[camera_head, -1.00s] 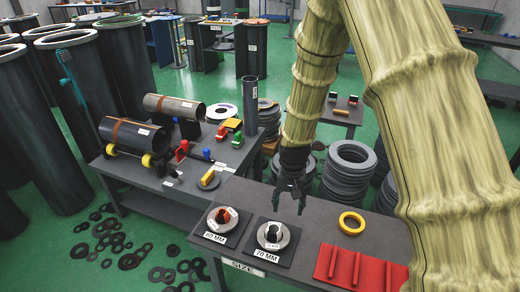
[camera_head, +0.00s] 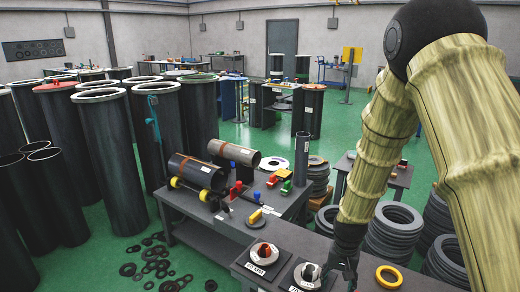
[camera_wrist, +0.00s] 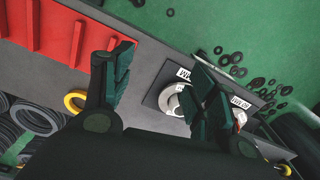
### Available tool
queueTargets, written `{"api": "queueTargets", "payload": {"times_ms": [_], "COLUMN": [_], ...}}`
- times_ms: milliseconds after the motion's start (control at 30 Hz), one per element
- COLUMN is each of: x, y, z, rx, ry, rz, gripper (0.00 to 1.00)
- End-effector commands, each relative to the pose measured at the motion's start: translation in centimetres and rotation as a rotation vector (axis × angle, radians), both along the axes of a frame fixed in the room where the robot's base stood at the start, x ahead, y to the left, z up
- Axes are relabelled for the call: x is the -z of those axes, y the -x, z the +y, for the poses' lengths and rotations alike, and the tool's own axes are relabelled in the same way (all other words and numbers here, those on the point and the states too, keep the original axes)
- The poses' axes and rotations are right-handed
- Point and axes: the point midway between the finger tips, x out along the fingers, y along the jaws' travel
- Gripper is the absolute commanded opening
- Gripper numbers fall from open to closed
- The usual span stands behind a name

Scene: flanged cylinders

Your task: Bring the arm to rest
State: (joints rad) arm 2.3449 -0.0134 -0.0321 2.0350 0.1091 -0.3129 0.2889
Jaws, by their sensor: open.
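My gripper (camera_head: 341,270) hangs low over the near table, just to the right of the right-hand flanged piece. Two flanged pieces sit on dark mats marked in MM: one on the left (camera_head: 264,253) and one on the right (camera_head: 307,275). The wrist view shows a pale flange (camera_wrist: 178,100) partly hidden behind a finger. My arm, in a yellowish ribbed cover, fills the right of the head view.
A yellow ring (camera_head: 389,277) lies on the table (camera_head: 415,281) right of my gripper. A red rack (camera_wrist: 50,35) shows in the wrist view. Stacks of grey rings (camera_head: 395,230) stand behind.

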Motion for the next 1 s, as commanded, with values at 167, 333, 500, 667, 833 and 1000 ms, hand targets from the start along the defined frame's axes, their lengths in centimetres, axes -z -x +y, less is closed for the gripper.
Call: {"api": "queueTargets", "payload": {"times_ms": [167,333,500,667,833,1000], "x": [2.6,5.3,8.7,13.0,17.5,20.7], "y": [1.7,3.7,6.5,10.9,17.3,23.9], "z": [-0.3,-0.5,-0.4,-0.4,-0.3,-0.1], "rx": [-0.019,-0.043,-0.079,-0.131,-0.2,-0.267], "ry": [0.004,0.009,0.015,0.019,0.02,0.013], "rz": [0.004,0.005,0.008,0.012,0.013,0.012], "gripper": [0.58,0.58,0.58,0.58,0.58,0.58]}}
